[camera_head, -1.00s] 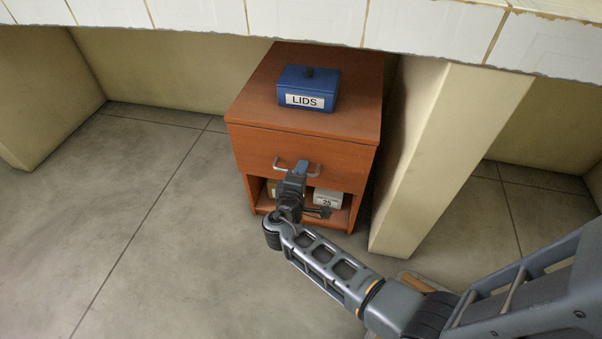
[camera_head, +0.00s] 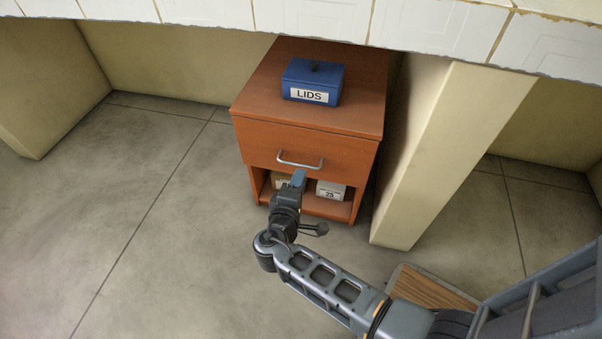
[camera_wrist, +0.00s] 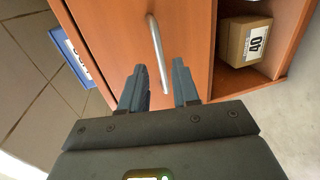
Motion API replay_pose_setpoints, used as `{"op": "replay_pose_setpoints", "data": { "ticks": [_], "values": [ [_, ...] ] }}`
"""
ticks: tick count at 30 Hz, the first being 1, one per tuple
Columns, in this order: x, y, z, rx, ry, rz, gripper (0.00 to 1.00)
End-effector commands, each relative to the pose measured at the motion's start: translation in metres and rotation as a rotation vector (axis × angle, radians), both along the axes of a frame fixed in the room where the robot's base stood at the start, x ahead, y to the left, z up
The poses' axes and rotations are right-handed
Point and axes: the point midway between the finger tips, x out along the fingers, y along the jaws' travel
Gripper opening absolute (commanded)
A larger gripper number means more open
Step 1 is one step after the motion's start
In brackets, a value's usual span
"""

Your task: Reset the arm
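My gripper (camera_head: 297,180) is in front of the wooden cabinet (camera_head: 258,97), a little below and apart from its metal drawer handle (camera_head: 300,164). The handle (camera_wrist: 157,55) lies beyond the fingertips there. The drawer (camera_head: 342,158) looks shut. My wrist partly hides the open shelf under the drawer.
A blue box (camera_head: 312,76) labelled LIDS stands on the cabinet. A white box (camera_head: 331,189) and a cardboard box (camera_wrist: 248,40) labelled 40 sit on the shelf. A pale pillar (camera_head: 440,150) stands right of the cabinet; the floor at left is clear.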

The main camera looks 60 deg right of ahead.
Motion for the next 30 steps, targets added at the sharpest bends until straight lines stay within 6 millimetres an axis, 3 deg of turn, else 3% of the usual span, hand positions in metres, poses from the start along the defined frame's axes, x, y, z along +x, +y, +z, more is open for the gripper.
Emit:
{"op": "replay_pose_setpoints", "data": {
  "ticks": [20, 23, 30],
  "values": [
    [-0.004, 0.006, -0.004, 0.021, 0.0, 0.007, 0.31],
    [-0.015, 0.028, -0.018, 0.108, -0.006, 0.04, 0.31],
    [-0.08, 0.124, -0.056, 0.512, -0.078, 0.19, 0.31]
  ]
}}
